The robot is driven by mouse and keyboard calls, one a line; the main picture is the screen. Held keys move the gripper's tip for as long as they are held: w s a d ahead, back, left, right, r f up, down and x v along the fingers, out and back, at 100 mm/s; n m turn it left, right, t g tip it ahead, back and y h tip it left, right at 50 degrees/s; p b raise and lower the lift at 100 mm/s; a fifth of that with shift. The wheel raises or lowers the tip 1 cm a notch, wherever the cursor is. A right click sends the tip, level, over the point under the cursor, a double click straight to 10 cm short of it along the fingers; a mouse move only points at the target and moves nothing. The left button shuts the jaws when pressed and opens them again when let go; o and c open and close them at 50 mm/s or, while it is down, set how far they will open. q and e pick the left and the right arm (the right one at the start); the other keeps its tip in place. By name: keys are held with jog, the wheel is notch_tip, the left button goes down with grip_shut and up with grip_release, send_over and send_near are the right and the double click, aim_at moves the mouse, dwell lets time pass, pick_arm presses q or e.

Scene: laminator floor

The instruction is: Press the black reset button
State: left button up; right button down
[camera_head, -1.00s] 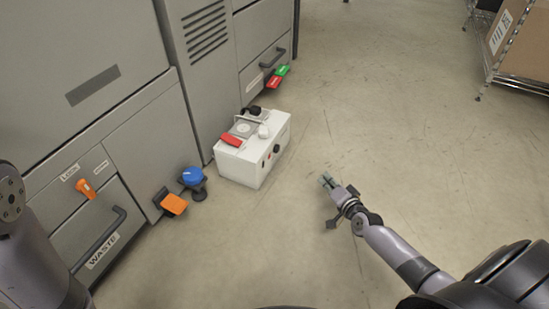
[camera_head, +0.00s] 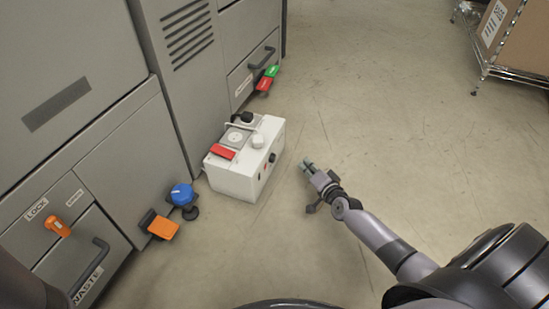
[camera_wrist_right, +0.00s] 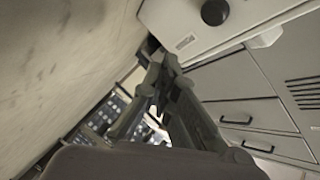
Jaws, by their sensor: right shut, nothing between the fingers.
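A white box (camera_head: 232,183) stands on the floor against the grey machine. A round black button (camera_head: 272,158) sits on its right-hand side face. A dark round button (camera_wrist_right: 215,12) also shows on a pale face at the top of the right wrist view. My right gripper (camera_head: 306,166) is shut and empty, a short gap to the right of the box, pointing toward it. Its closed fingers (camera_wrist_right: 163,62) show in the right wrist view, apart from the button. My left gripper is out of view; only part of that arm shows at lower left.
The box top carries a red switch (camera_head: 222,152), a white knob (camera_head: 258,142) and a black knob (camera_head: 247,117). A blue knob (camera_head: 182,194) and orange pedal (camera_head: 163,228) stick out beside it. Open floor lies right; a wire rack (camera_head: 508,70) stands far right.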

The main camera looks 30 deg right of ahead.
jog(key=w+a, duration=0.4)
jog(key=w, duration=0.1)
jog(key=shift+a+p, duration=0.15)
jog(key=shift+p, duration=0.15)
jog(key=shift+w, duration=0.1)
dwell(1.2)
jog(key=shift+w+a, duration=0.2)
jog(key=shift+a, duration=0.05)
jog(key=shift+w+a, duration=0.4)
jog(key=shift+w, duration=0.05)
dwell(1.0)
jog(key=shift+s+d, duration=0.6)
jog(key=shift+s, duration=0.15)
jog(key=s+d, duration=0.3)
jog(key=shift+s+d, duration=0.15)
jog(key=shift+s, duration=0.25)
